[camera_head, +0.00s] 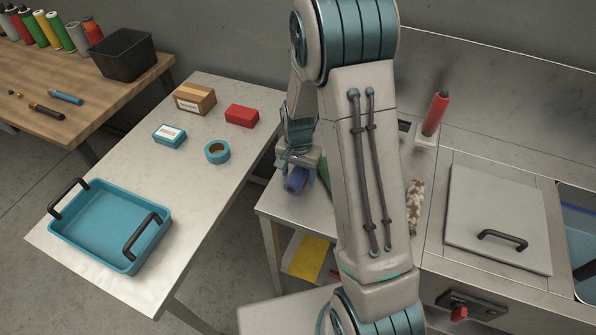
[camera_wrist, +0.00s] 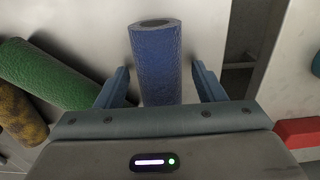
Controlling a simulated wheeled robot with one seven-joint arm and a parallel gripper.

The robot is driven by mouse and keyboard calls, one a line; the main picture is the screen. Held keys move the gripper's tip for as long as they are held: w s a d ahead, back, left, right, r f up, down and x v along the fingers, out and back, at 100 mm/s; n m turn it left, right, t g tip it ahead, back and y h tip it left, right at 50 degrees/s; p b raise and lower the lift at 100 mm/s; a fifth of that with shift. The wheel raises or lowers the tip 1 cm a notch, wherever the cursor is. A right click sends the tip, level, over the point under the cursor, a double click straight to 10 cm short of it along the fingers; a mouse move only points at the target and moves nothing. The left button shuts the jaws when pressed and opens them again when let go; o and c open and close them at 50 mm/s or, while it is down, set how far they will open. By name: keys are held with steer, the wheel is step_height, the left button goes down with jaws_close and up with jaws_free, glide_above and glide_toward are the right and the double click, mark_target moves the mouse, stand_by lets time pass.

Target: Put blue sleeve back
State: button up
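The blue sleeve (camera_wrist: 158,62) is a textured blue cylinder with an open end, seen in the wrist view between the two fingers of my gripper (camera_wrist: 161,84). A narrow gap shows on each side of it, so the fingers are apart from it. In the head view the blue sleeve (camera_head: 295,181) shows at the left edge of the metal counter, just below my gripper (camera_head: 297,162). Its lower end is hidden behind the gripper body in the wrist view. A green sleeve (camera_wrist: 52,76) and a brown mottled one (camera_wrist: 20,114) lie to its left there.
A red sleeve (camera_head: 436,113) stands on a holder at the back of the counter. A grey lid (camera_head: 490,205) lies on its right. The side table holds a teal tray (camera_head: 105,262), a tape roll (camera_head: 217,152) and small boxes. My arm blocks the counter's middle.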

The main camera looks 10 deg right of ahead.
mark_target(299, 170)
step_height(299, 170, up, 11)
steer(key=s+r+n+t, duration=0.1)
steer(key=s+r+n, duration=0.2)
steer(key=s, duration=0.6)
steer(key=s+d+r+n+t, duration=0.1)
steer(key=s+r+n, duration=0.3)
steer(key=s+r, duration=0.4)
steer(key=shift+s+t+b, duration=0.35)
steer(key=shift+s+t, duration=0.25)
steer(key=shift+s, duration=0.65)
